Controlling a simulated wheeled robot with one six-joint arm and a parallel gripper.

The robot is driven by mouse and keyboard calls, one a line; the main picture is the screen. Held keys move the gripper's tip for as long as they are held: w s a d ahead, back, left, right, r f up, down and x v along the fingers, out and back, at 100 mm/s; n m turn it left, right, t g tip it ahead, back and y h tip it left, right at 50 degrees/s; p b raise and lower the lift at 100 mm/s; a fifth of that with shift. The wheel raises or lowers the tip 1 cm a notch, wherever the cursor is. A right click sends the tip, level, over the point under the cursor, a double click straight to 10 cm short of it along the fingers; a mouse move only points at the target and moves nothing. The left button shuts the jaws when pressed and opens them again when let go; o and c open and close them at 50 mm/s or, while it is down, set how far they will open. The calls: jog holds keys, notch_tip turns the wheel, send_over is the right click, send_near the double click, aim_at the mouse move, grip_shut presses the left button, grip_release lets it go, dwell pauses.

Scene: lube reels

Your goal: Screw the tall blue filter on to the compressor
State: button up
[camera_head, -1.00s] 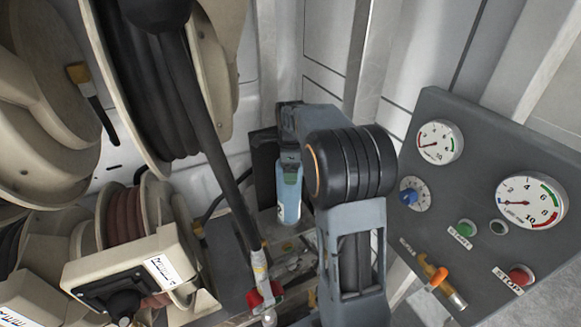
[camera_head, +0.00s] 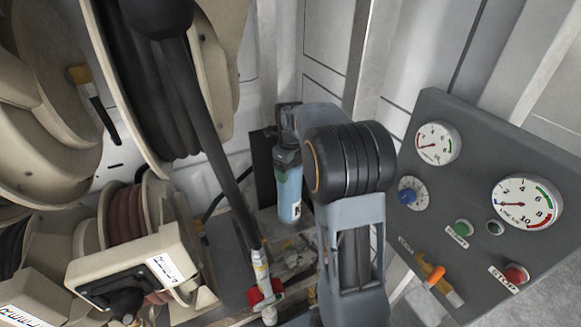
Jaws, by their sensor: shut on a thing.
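The tall blue filter (camera_head: 290,193) is a light blue cylinder with a dark label near its lower end. It stands about upright in the middle of the view. My gripper (camera_head: 286,157) is shut on the filter's top from above. Its fingertips are small and dark, and part of my gripper is hidden behind my arm's thick black joint. I cannot tell whether the filter's lower end touches anything. The compressor cannot be made out for certain.
Large hose reels (camera_head: 165,90) fill the left. A smaller reel with reddish hose (camera_head: 130,215) stands below. A dark hose ends in a nozzle with a red part (camera_head: 266,293), left of my arm. A grey gauge panel (camera_head: 480,200) closes off the right.

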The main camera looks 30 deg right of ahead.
jog(key=shift+m, duration=0.4)
jog(key=m, duration=0.4)
jog(key=shift+a+f+m+p, duration=0.1)
jog(key=shift+m+p, duration=0.3)
jog(key=o, duration=1)
jog(key=shift+o, duration=0.2)
jog(key=shift+r+p, duration=2.5)
jog(key=shift+r, duration=0.6)
jog(key=shift+s+f, duration=0.1)
